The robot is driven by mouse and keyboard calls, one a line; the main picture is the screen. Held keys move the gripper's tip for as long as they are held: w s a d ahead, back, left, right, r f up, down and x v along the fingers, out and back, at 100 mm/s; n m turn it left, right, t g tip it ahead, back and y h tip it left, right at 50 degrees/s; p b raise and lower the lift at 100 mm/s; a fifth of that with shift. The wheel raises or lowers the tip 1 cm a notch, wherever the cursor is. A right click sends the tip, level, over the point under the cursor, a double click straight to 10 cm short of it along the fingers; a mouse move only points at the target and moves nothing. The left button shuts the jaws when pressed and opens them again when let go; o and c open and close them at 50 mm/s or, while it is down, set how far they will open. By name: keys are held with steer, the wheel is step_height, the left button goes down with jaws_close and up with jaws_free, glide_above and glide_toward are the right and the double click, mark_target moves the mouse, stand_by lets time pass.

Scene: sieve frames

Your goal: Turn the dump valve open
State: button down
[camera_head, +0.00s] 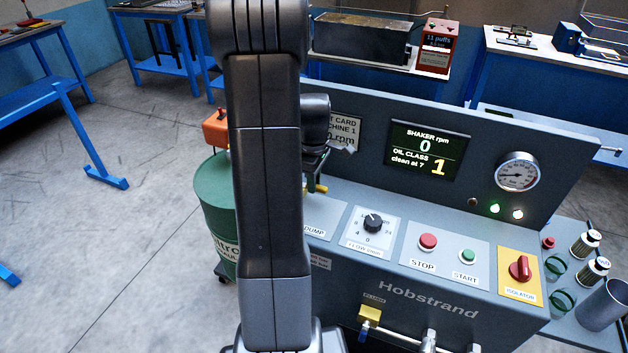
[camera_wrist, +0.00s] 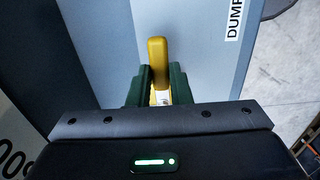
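The dump valve's yellow lever (camera_wrist: 157,52) stands between the green fingers of my gripper (camera_wrist: 160,78) in the wrist view. The fingers lie close against both sides of the lever, with no clear gap, so my gripper looks shut on it. The DUMP label (camera_wrist: 234,20) is on the panel to the right of the lever. In the head view a bit of the yellow lever (camera_head: 318,188) shows beside my arm, above the DUMP label (camera_head: 314,231). My arm hides most of the valve and my gripper there.
The grey console carries a flow knob (camera_head: 373,223), a red stop button (camera_head: 428,242), a green start button (camera_head: 468,256) and a red isolator (camera_head: 520,268). Its display (camera_head: 426,150) reads 0 rpm and oil class 1. A green drum (camera_head: 215,205) stands left of it.

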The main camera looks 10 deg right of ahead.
steer(key=shift+s+a+m, duration=0.1)
steer(key=shift+m, duration=0.2)
steer(key=m, duration=0.1)
steer(key=s+a+m, duration=0.1)
steer(key=m, duration=0.2)
steer(key=shift+s+a+b, duration=0.15)
steer(key=shift+a+b, duration=0.1)
steer(key=shift+b, duration=0.15)
steer(key=m, duration=0.2)
steer(key=a+m, duration=0.1)
steer(key=m, duration=0.1)
steer(key=a+m, duration=0.1)
steer(key=shift+s+a+m, duration=0.1)
steer(key=shift+s+m, duration=0.2)
steer(key=shift+m, duration=0.1)
steer(key=m, duration=0.1)
steer(key=a+m, duration=0.1)
steer(key=m, duration=0.1)
steer(key=shift+w+a+m, duration=0.1)
steer(key=shift+a+m, duration=0.2)
steer(key=shift+w+a+m, duration=0.2)
steer(key=shift+a+m, duration=0.2)
steer(key=shift+m, duration=0.6)
steer(key=shift+w+a+m, duration=0.15)
steer(key=shift+a+m, duration=0.2)
steer(key=shift+m, duration=0.65)
steer(key=c, duration=1.3)
jaws_free()
